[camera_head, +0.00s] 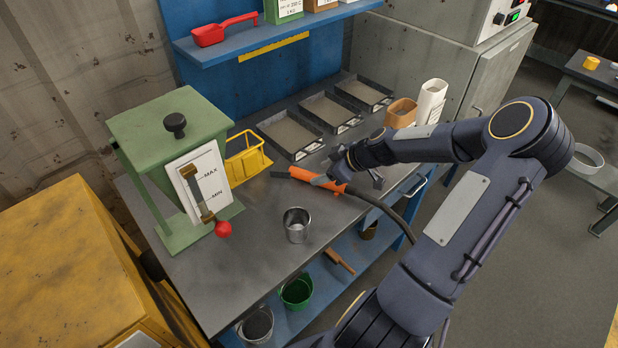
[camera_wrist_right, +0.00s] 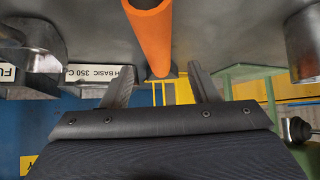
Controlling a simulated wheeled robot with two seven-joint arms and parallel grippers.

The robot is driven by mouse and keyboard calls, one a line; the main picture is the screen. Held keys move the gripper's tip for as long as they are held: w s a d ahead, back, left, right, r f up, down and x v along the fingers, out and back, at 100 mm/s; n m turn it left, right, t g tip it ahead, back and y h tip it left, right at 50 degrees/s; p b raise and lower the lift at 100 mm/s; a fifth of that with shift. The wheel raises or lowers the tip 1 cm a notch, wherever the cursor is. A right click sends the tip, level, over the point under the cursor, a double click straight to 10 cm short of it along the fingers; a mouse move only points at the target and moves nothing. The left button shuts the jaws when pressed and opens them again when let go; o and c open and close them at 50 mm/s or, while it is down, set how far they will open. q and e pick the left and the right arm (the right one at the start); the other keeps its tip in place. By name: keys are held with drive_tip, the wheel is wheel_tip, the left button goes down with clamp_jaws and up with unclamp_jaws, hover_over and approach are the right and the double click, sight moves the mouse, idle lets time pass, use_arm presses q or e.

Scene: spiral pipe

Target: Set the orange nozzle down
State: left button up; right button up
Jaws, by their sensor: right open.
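The orange nozzle (camera_head: 300,174) appears to lie on the grey workbench (camera_head: 245,275), its narrow dark tip to the left and its black hose (camera_head: 385,210) running over the front edge. My right gripper (camera_head: 332,178) is close by the nozzle's rear part, partly hiding it. In the right wrist view, the fingers (camera_wrist_right: 162,88) are spread apart with a gap between them. The orange nozzle (camera_wrist_right: 150,30) shows in line with that gap, and neither finger visibly touches it. I cannot tell its exact contact with the bench. My left gripper is out of view.
A metal cup (camera_head: 297,226) stands in front of the nozzle. A green dispenser (camera_head: 165,130) and yellow basket (camera_head: 247,158) are to the left. Several dark trays (camera_head: 290,135) lie behind. Tan (camera_head: 400,113) and white (camera_head: 431,100) containers stand at the back right.

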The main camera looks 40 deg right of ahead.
sight(313, 174)
drive_tip(key=p+x, duration=0.1)
drive_tip(key=x, duration=0.3)
drive_tip(key=shift+w+f, duration=0.2)
drive_tip(key=shift+w, duration=0.15)
clamp_jaws()
drive_tip(key=shift+r, duration=0.1)
